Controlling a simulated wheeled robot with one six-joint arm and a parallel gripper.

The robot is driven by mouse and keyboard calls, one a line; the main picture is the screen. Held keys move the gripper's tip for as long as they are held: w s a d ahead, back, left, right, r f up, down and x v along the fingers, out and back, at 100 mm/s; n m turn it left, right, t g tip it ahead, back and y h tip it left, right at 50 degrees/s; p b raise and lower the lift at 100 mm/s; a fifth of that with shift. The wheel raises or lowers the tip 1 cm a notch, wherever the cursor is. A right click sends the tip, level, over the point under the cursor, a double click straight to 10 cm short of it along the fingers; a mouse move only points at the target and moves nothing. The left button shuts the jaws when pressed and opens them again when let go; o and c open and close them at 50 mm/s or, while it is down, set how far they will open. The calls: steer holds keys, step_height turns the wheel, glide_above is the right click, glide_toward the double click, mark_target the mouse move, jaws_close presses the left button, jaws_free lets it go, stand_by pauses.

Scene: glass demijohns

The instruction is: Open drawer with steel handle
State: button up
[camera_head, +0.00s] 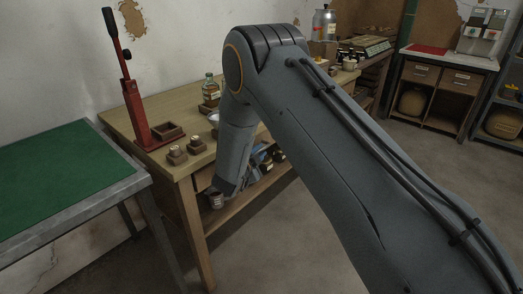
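A wooden workbench (163,165) stands left of centre. A pale front panel under its top is mostly behind my arm, and I cannot make out a steel handle on it. The low cabinet at the back right has two wooden drawer fronts, a left one (421,73) and a right one (462,81). Both look shut, and their small handles are too small to tell the material. My arm reaches up from the lower right and bends down to the workbench's front. My wrist end is by the front edge, below the top; the fingers cannot be made out.
A red lever press (137,110), small wooden blocks (178,154) and a bottle (211,90) stand on the workbench. Dark and blue items sit under its top, right of my wrist. A green-topped table (62,185) is close at left. Floor (420,190) is clear at right.

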steer(key=shift+x, duration=1.25)
jaws_close()
